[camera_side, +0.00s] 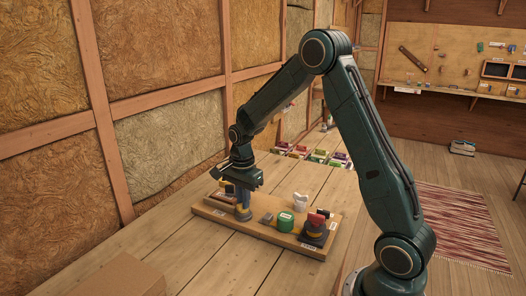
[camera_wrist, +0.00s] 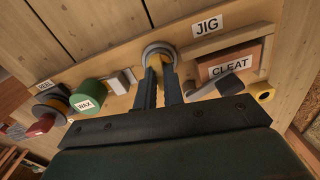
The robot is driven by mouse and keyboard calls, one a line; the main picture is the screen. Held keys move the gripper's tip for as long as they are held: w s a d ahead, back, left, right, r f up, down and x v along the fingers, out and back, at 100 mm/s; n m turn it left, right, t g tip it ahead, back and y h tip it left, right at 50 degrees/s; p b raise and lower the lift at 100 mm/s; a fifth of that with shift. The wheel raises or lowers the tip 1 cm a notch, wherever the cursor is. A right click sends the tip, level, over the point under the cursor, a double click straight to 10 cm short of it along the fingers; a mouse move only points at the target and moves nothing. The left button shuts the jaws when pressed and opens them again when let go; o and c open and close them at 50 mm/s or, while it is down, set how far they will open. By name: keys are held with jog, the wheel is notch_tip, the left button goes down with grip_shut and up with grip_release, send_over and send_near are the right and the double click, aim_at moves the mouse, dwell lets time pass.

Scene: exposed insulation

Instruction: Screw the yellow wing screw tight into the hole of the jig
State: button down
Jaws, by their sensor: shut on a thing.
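The yellow wing screw (camera_wrist: 158,62) shows between my fingertips in the wrist view, mostly hidden by the fingers. My gripper (camera_wrist: 158,72) is shut on it. It is directly over the jig (camera_wrist: 150,48), a round grey piece on the wooden board beside the "JIG" label. The screw sits at the jig's opening; how deep it is in the hole is hidden. In the side view my gripper (camera_side: 243,202) points straight down at the jig (camera_side: 243,214), and the screw cannot be made out there.
Beside the jig on the board (camera_side: 257,230) stand a green wax tin (camera_wrist: 88,94), a reel (camera_wrist: 48,108) with a red part, and small grey blocks.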

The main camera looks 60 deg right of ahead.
jog(key=shift+s+a+f+m, duration=0.1)
jog(key=shift+f+m, duration=0.2)
jog(key=shift+m, duration=0.85)
jog(key=shift+s+a+f+m, duration=0.1)
jog(key=shift+f+m, duration=0.2)
jog(key=shift+m, duration=0.85)
jog(key=c, duration=1.4)
grip_release()
jog(key=shift+c, duration=0.2)
jog(key=shift+r, duration=0.45)
jog(key=shift+w+d+r, duration=0.15)
jog(key=shift+r, duration=4.05)
